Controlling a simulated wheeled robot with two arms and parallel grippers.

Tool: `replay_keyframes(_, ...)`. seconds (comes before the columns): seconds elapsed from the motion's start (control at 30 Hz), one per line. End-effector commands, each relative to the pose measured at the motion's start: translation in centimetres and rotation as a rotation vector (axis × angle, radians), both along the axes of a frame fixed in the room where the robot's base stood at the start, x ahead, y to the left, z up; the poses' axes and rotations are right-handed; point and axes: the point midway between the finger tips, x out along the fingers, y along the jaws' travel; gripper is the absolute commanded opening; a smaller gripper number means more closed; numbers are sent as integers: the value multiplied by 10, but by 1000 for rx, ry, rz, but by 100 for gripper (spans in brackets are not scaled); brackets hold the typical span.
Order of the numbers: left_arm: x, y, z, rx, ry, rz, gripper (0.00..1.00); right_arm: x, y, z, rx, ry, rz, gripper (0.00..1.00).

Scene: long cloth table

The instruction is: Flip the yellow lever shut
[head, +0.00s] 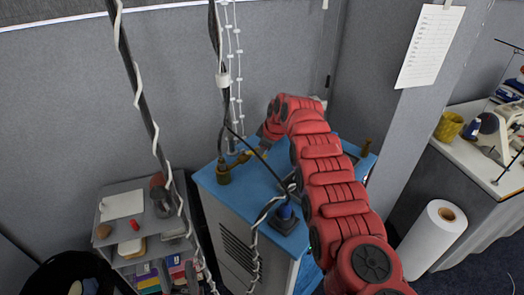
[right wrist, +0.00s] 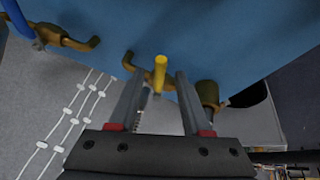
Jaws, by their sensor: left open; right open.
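In the right wrist view the yellow lever (right wrist: 160,72) stands up as a short rod at the edge of a blue surface. My right gripper (right wrist: 159,78) is open, with one finger on each side of the lever and a gap visible on both sides. In the head view a yellow piece (head: 241,158) shows beside a brass fitting (head: 223,173) on the blue cabinet top (head: 258,182). A red arm reaches over the cabinet from the lower right, and its wrist hides its gripper there. I cannot make out my left gripper.
Brass fittings (right wrist: 207,92) (right wrist: 62,38) sit near the lever in the right wrist view. A grey shelf unit (head: 125,185) stands left, a white roll (head: 432,238) right.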

Motion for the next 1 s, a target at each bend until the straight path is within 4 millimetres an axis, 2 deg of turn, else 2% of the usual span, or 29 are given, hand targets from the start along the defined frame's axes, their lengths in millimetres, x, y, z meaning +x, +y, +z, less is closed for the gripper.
replay_keyframes(0.27, 0, 0, 0, 0, 0, 0, 50, 0, 0, 0, 0, -1, 0, 48)
replay_keyframes(0.37, 0, 0, 0, 0, 0, 0, 50, 0, 0, 0, 0, -1, 0, 34)
replay_keyframes(0.53, 0, 0, 0, 0, 0, 0, 50, 0, 0, 0, 0, -1, 0, 3)
replay_keyframes(0.57, 0, 0, 0, 0, 0, 0, 50, 0, 0, 0, 0, -1, 0, 0)
replay_keyframes(1.0, 0, 0, 0, 0, 0, 0, 50, 0, 0, 0, 1, -1, 0, 0)
